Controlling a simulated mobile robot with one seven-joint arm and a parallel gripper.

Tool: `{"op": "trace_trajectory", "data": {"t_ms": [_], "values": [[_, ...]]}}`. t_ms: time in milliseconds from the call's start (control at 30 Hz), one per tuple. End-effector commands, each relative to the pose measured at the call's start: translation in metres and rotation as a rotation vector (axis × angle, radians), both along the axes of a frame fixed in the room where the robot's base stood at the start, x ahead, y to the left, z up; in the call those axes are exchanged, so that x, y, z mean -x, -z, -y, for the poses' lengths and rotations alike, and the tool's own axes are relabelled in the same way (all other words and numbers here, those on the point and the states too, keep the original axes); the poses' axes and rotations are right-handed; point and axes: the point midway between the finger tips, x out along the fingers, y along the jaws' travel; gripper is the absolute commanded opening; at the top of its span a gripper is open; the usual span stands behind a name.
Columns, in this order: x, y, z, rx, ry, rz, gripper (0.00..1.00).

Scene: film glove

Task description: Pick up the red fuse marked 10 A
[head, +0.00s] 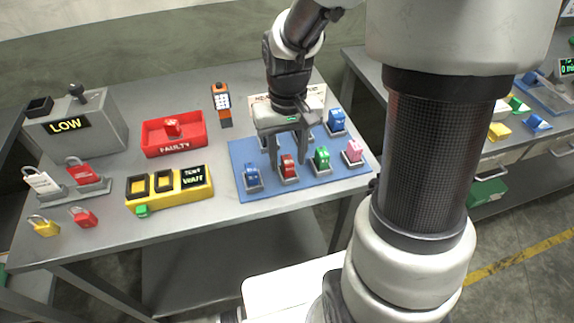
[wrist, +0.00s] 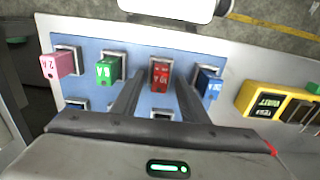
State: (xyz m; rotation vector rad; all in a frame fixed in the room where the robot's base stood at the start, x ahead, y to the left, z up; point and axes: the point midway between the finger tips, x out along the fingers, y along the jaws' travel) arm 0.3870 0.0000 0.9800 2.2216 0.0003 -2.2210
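The red fuse (head: 289,166) stands upright in a holder on the blue mat (head: 243,148), between a blue and a green fuse. In the wrist view the red fuse (wrist: 160,76) shows a marking that looks like 10 A. My gripper (head: 288,160) points down above the mat's front row, with its fingers apart. In the wrist view the open gripper (wrist: 156,88) has one finger toward each side of the red fuse, and nothing is held. I cannot tell whether the fingertips are level with the fuse.
Neighbouring fuses are blue (head: 252,177), green (head: 322,157) and pink (head: 353,150); another blue fuse (head: 336,119) stands behind. A red FAULTY tray (head: 190,143) holds another red fuse (head: 172,127). A yellow TEST WAIT box (head: 170,195) sits left of the mat.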

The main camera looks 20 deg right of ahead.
Motion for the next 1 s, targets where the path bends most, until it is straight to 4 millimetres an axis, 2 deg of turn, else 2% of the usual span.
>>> {"op": "trace_trajectory", "data": {"t_ms": [33,233,467,567,1000], "values": [[0.0,0.0,0.0,0.0,0.0,0.0,0.32],[0.0,0.0,0.0,0.0,0.0,0.0,0.0],[0.0,-0.001,0.0,0.0,0.0,0.0,0.0],[0.0,-0.008,0.0,0.0,0.0,0.002,0.0],[-0.001,-0.087,0.0,0.0,0.001,0.003,0.0]]}}
